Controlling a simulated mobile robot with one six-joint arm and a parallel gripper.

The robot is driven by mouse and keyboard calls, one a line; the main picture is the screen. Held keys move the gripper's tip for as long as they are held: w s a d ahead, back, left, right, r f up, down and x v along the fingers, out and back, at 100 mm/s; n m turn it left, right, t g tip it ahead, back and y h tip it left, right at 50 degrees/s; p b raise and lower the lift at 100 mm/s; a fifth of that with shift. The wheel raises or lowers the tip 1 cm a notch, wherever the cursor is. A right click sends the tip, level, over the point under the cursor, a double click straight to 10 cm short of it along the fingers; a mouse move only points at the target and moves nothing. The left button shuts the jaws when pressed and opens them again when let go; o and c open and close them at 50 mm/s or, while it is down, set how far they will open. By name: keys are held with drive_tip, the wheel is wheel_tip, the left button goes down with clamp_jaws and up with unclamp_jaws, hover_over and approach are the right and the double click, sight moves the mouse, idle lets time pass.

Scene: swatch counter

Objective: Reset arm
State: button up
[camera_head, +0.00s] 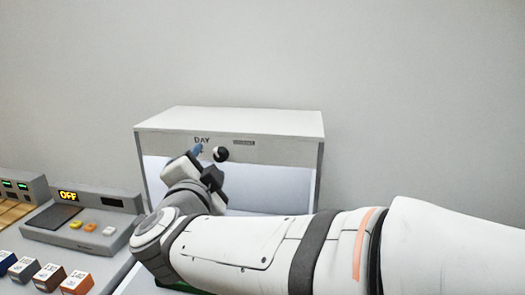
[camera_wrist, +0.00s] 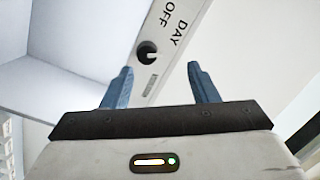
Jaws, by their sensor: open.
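My arm reaches from the right across the front of a white light box (camera_head: 230,120). My gripper (camera_wrist: 158,82) is open, with its two blue fingers apart and nothing between them. In the head view my gripper (camera_head: 204,155) is at the box's front, close to a black round knob (camera_head: 221,154) under the "DAY" label. The wrist view shows the knob (camera_wrist: 147,52) beyond the fingertips, with the words "OFF" and "DAY" beside it. I cannot tell whether a finger touches the knob.
A grey device (camera_head: 82,222) with an "OFF" display and several buttons sits at the left. Several small colored blocks (camera_head: 48,277) stand in front of it. Another device (camera_head: 22,187) with green displays is at the far left edge. The wall above the box is bare.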

sight(228, 154)
drive_tip(key=w+d+n+g+y, duration=0.1)
drive_tip(key=n, duration=0.1)
drive_tip(key=w+d+n+y+p, duration=0.1)
drive_tip(key=n+y, duration=0.1)
drive_tip(key=w+d+n+g+y+p, duration=0.1)
drive_tip(key=d, duration=0.1)
drive_tip(key=shift+w+f+n+g, duration=0.2)
drive_tip(key=shift+n+g, duration=0.1)
drive_tip(key=shift+n, duration=0.1)
drive_tip(key=s+d+f+n+g+h+p, duration=0.1)
drive_tip(key=s+d+f+g, duration=0.3)
drive_tip(key=d, duration=0.5)
drive_tip(key=s+d+f+n+g+h+p, duration=0.2)
drive_tip(key=s+d+f+g, duration=0.2)
drive_tip(key=s+d+f, duration=0.2)
drive_tip(key=s+d+f+n+g+h+p, duration=0.1)
drive_tip(key=s+d+f+g, duration=0.4)
drive_tip(key=d, duration=0.6)
drive_tip(key=shift+s+d+f+n+h+p, duration=0.35)
drive_tip(key=shift+s+h+p, duration=0.35)
drive_tip(key=shift+s, duration=0.4)
